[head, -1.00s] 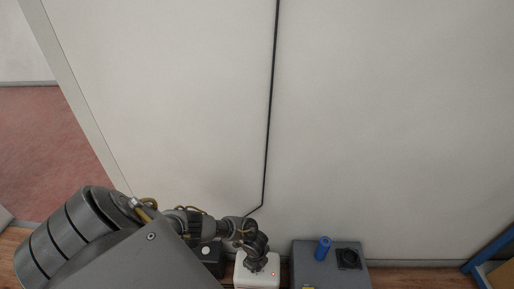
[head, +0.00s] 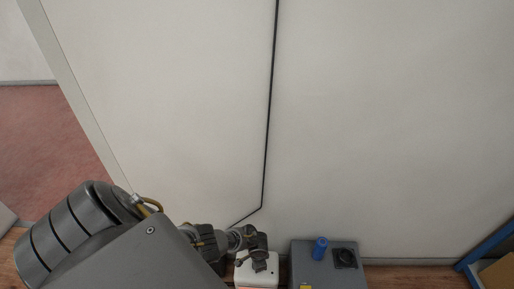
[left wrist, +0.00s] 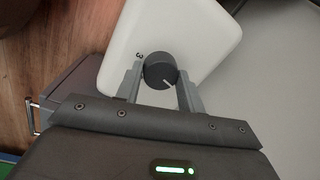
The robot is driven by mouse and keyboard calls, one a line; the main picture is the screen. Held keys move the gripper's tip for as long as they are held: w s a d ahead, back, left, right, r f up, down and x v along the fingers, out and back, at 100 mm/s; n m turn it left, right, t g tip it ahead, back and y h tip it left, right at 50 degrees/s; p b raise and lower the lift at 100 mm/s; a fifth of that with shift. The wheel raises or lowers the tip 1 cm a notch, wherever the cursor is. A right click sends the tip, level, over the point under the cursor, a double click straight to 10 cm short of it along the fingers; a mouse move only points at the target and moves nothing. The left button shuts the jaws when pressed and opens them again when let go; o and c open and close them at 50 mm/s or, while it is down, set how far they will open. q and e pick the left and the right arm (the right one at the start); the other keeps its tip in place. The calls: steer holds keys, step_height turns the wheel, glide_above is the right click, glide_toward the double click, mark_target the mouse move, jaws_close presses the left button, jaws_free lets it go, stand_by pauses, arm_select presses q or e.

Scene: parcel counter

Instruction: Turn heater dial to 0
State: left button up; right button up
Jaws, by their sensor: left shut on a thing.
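The heater dial (left wrist: 160,71) is a dark round knob with a pale pointer line, on a white heater box (left wrist: 200,40). A printed "3" shows on the box beside the dial. My left gripper (left wrist: 160,78) is shut on the dial, one finger on each side of it. In the head view my left gripper (head: 258,262) is over the white heater box (head: 248,280) at the bottom of the picture, and it hides the dial there. The "0" mark is not visible. My right gripper is in neither view.
A grey box (head: 312,270) with a blue cylinder (head: 320,248) and a black knob (head: 345,257) stands just right of the heater. A black cable (head: 268,120) runs up the pale wall behind. A blue-framed item (head: 488,250) is at the far right.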

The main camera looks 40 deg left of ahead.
arm_select(q)
steer(key=shift+n, duration=1.2)
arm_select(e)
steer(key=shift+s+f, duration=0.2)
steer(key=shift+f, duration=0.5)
arm_select(q)
steer(key=o, duration=1)
steer(key=shift+c, duration=0.2)
steer(key=shift+p, duration=0.3)
